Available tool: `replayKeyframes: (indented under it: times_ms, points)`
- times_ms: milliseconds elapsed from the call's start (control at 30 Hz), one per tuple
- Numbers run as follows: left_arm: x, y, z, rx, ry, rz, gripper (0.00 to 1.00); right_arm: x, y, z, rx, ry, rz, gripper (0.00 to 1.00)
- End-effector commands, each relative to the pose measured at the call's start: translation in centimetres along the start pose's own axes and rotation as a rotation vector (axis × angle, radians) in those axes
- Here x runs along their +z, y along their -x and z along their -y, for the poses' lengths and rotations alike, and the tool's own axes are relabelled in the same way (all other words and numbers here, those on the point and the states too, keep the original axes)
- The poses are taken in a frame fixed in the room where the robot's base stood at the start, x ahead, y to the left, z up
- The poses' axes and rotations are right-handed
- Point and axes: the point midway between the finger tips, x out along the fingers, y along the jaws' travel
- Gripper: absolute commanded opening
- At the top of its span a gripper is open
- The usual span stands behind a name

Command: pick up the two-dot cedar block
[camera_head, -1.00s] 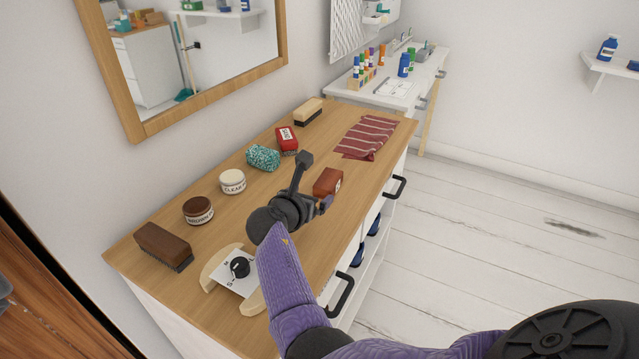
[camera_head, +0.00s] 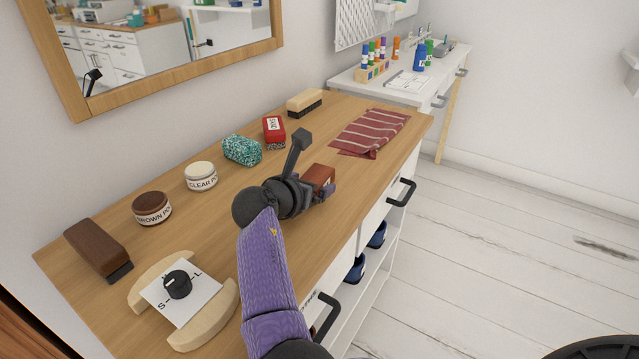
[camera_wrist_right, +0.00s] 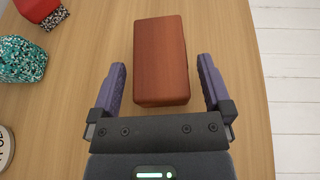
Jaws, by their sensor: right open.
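The cedar block (camera_head: 320,177) is a reddish-brown block on the wooden top near its front edge; no dots can be made out on it now. In the right wrist view the block (camera_wrist_right: 161,58) lies ahead of and partly between the open fingers, with a gap on each side. My right gripper (camera_head: 322,192) is at the block, fingers open and nothing gripped. It also shows in the right wrist view (camera_wrist_right: 164,88). Part of the block is hidden behind my gripper in the head view. My left gripper is not in view.
A teal speckled block (camera_head: 242,151), a red block (camera_head: 274,132) and a light brush (camera_head: 304,103) stand behind. Two jars, a dark brush (camera_head: 97,247) and a wooden dial piece (camera_head: 205,325) are to the left. A striped cloth (camera_head: 372,132) lies right.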

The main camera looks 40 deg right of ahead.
Motion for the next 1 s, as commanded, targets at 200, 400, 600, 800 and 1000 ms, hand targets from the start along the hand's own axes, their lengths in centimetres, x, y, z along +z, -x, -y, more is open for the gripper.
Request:
replayKeyframes:
  times_ms: [200,400,600,800,1000]
  points:
    - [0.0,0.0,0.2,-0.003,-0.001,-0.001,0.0,0.0,0.0,0.0,0.0,0.0,0.0,0.58]
    - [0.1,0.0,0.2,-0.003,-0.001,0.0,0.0,0.0,0.0,0.0,0.0,0.0,0.0,0.15]
    - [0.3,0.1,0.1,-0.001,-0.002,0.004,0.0,0.0,0.0,0.0,0.0,0.0,0.0,0.11]
    - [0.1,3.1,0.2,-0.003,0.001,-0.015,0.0,4.4,1.8,0.1,0.002,-0.007,0.005,0.11]
    - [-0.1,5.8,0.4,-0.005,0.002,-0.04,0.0,8.7,3.5,0.0,0.002,-0.005,0.004,0.11]
